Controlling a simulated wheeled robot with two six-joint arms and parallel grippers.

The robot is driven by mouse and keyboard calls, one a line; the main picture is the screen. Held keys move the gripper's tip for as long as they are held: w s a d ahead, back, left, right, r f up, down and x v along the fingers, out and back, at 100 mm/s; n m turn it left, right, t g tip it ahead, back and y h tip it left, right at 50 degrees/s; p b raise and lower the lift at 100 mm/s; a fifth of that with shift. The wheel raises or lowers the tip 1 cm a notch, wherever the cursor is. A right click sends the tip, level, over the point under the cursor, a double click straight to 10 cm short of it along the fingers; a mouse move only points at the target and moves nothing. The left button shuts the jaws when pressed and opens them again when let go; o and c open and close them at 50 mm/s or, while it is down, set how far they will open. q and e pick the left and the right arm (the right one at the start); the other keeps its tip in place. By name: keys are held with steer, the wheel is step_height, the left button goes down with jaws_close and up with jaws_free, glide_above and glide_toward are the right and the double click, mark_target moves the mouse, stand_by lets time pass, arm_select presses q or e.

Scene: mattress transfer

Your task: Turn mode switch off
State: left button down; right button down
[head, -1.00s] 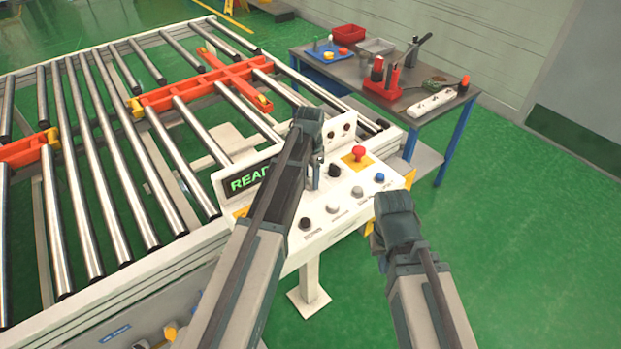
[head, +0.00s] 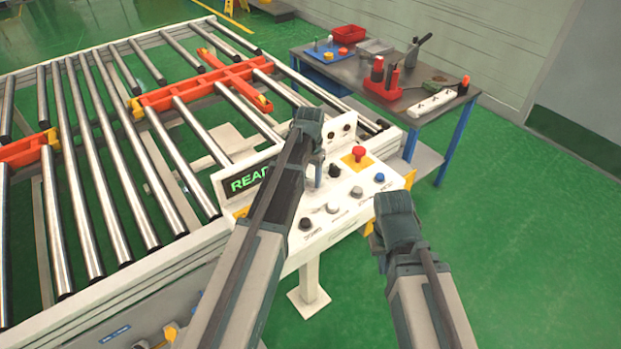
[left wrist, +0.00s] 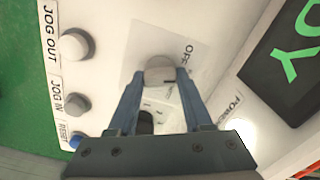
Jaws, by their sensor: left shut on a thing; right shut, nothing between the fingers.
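The mode switch (left wrist: 159,70) is a pale round knob with a dark mark on its right side, on a white plate with "OFF" lettering beside it. My left gripper (left wrist: 157,76) is shut on this knob, one finger on each side. In the head view, my left gripper (head: 316,178) reaches down to the white control panel (head: 345,208), and its arm hides the switch. My right gripper (head: 393,212) hangs shut and empty off the panel's right edge, its fingertips mostly hidden.
A red emergency button (head: 358,153) and several push buttons stand close by on the panel. The display (head: 250,180) shows green letters, partly covered by my arm. A roller conveyor (head: 110,180) lies left. A tool table (head: 400,105) stands behind.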

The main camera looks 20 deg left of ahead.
mark_target(310, 179)
arm_select(q)
steer(key=n, duration=0.5)
stand_by(0.7)
steer(key=shift+c, duration=1.6)
jaws_free()
step_height(310, 179, up, 14)
steer(key=p, duration=1.4)
steer(key=shift+f, duration=0.1)
